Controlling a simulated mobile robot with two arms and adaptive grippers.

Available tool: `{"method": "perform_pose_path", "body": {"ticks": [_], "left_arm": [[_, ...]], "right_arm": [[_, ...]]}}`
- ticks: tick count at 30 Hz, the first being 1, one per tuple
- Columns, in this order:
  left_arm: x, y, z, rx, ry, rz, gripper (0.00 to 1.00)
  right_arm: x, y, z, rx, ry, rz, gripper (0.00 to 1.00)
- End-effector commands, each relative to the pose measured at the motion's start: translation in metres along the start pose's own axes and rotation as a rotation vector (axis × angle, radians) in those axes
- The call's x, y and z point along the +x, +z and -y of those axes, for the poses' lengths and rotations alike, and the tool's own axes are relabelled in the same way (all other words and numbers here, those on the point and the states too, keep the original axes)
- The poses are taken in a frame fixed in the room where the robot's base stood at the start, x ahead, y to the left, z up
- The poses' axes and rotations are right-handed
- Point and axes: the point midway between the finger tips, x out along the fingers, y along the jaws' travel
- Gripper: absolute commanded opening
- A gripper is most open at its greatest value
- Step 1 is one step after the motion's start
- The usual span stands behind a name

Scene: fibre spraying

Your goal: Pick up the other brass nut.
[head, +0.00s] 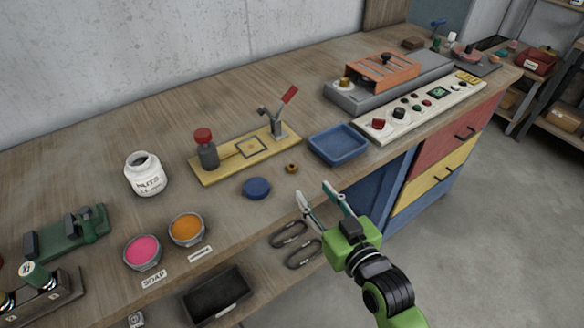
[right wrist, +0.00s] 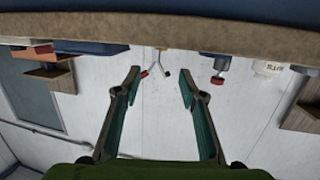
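A small brass nut (head: 292,168) lies on the wooden bench, between a round blue lid (head: 257,187) and a blue tray (head: 338,144). A brass-coloured piece (head: 344,83) sits on the left end of the grey machine; I cannot tell for sure that it is a nut. My right gripper (head: 315,193) is open and empty, in front of the bench's front edge and short of the nut. In the right wrist view the open fingers (right wrist: 158,84) have nothing between them, and no nut shows there. My left gripper is not in view.
A white jar marked NUTS (head: 146,176) stands on the left, behind bowls of pink (head: 142,251) and orange (head: 186,229) material. A yellow board (head: 232,163) with a red-capped bottle and red-handled lever lies behind the nut. The bench edge (right wrist: 170,40) crosses the upper wrist view.

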Motion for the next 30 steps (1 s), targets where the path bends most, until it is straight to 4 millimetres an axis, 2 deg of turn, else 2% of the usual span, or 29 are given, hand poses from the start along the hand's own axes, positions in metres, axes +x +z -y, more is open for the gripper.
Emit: {"method": "perform_pose_path", "body": {"ticks": [3,9,17,24,30], "left_arm": [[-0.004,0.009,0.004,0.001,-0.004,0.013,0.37],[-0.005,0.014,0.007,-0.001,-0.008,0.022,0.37],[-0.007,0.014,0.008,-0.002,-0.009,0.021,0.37],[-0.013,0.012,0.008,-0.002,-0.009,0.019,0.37],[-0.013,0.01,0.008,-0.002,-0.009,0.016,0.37]], "right_arm": [[0.026,-0.002,0.0,0.001,0.001,-0.002,0.38],[0.056,0.0,0.0,0.001,0.001,0.001,0.38],[0.071,0.0,0.0,0.001,0.0,0.001,0.38],[0.102,0.004,0.002,0.0,0.001,0.001,0.38],[0.116,0.005,0.002,-0.001,0.001,0.001,0.38]]}}
